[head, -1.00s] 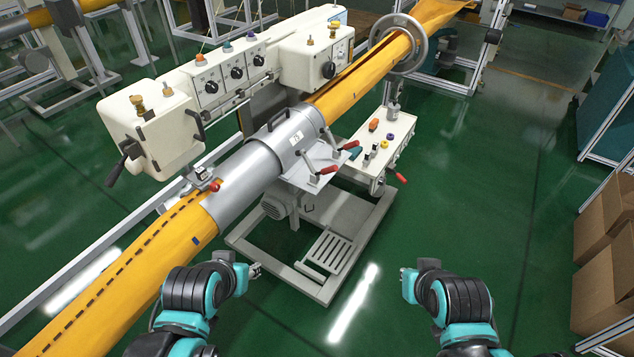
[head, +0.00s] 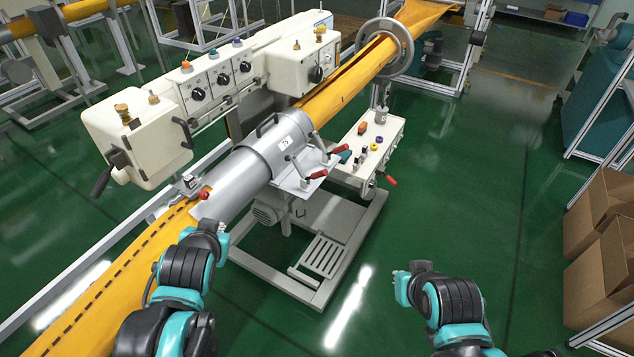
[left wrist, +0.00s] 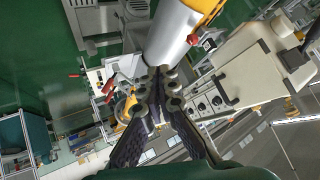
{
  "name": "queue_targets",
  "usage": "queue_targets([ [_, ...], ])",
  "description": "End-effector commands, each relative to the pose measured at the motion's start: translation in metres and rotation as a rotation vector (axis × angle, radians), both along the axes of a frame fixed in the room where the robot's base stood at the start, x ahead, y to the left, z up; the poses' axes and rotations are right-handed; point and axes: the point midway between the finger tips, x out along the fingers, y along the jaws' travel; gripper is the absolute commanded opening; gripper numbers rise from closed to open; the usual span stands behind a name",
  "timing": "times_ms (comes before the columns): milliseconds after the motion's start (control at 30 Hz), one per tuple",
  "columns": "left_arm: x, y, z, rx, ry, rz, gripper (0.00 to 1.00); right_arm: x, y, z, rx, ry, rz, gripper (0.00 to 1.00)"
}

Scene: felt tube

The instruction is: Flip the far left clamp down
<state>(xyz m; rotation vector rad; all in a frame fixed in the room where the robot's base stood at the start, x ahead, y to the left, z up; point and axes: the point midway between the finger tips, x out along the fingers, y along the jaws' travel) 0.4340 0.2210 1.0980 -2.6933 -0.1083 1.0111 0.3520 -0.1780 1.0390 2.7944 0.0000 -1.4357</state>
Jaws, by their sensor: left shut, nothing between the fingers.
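A silver cylindrical sleeve (head: 245,180) surrounds the long yellow felt tube (head: 120,250). At the sleeve's left end is a small metal clamp (head: 187,184) with a red tip (head: 205,192); the red tip also shows in the left wrist view (left wrist: 193,39). Two red-handled clamps (head: 317,174) sit on the sleeve's right-hand plate. My left gripper (head: 219,229) is shut and empty, in front of the sleeve's left end and apart from the clamps; its fingers (left wrist: 158,80) meet in the wrist view. My right gripper (head: 397,275) hangs over the floor; its jaws are unclear.
White control boxes (head: 140,140) with knobs line the far side of the tube. A white side console (head: 365,150) and a grey base frame (head: 320,270) stand right of the sleeve. Cardboard boxes (head: 600,225) are at far right. The green floor in front is clear.

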Motion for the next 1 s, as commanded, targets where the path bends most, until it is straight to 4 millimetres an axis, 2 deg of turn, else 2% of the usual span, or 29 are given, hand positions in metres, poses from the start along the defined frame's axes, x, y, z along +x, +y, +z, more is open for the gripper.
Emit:
queue_targets([
  [33,0.028,0.010,0.018,0.090,-0.069,-0.026,0.00,0.000,0.000,-0.003,0.000,0.000,0.000,0.00],
  [100,0.065,0.020,0.047,0.229,-0.170,-0.075,0.00,0.000,0.000,-0.006,0.000,0.000,0.000,0.00],
  [233,0.128,0.022,0.096,0.489,-0.344,-0.192,0.00,0.000,0.000,-0.010,0.000,0.000,0.000,0.00],
  [300,0.158,0.014,0.117,0.631,-0.429,-0.270,0.00,0.000,0.000,-0.013,0.000,0.000,0.000,0.00],
  [400,0.196,-0.005,0.137,0.825,-0.539,-0.398,0.00,0.000,0.000,-0.016,0.000,0.000,0.000,0.00],
  [533,0.236,-0.042,0.141,1.069,-0.662,-0.596,0.00,0.000,0.000,-0.020,0.000,0.000,0.000,0.00],
  [667,0.266,-0.085,0.116,1.287,-0.762,-0.831,0.00,0.000,0.000,-0.025,0.000,0.000,0.000,0.00],
  [767,0.280,-0.116,0.078,1.434,-0.822,-1.037,0.00,0.000,0.000,-0.028,0.000,0.000,0.000,0.00],
  [867,0.286,-0.139,0.024,1.551,-0.867,-1.260,0.00,0.000,0.000,-0.031,0.000,0.000,0.000,0.00],
  [900,0.286,-0.146,0.000,1.588,-0.879,-1.351,0.00,0.000,0.000,-0.032,0.000,0.000,0.000,0.00],
  [1000,0.283,-0.157,-0.058,1.652,-0.899,-1.563,0.00,0.000,0.000,-0.035,0.000,0.000,0.000,0.00],
])
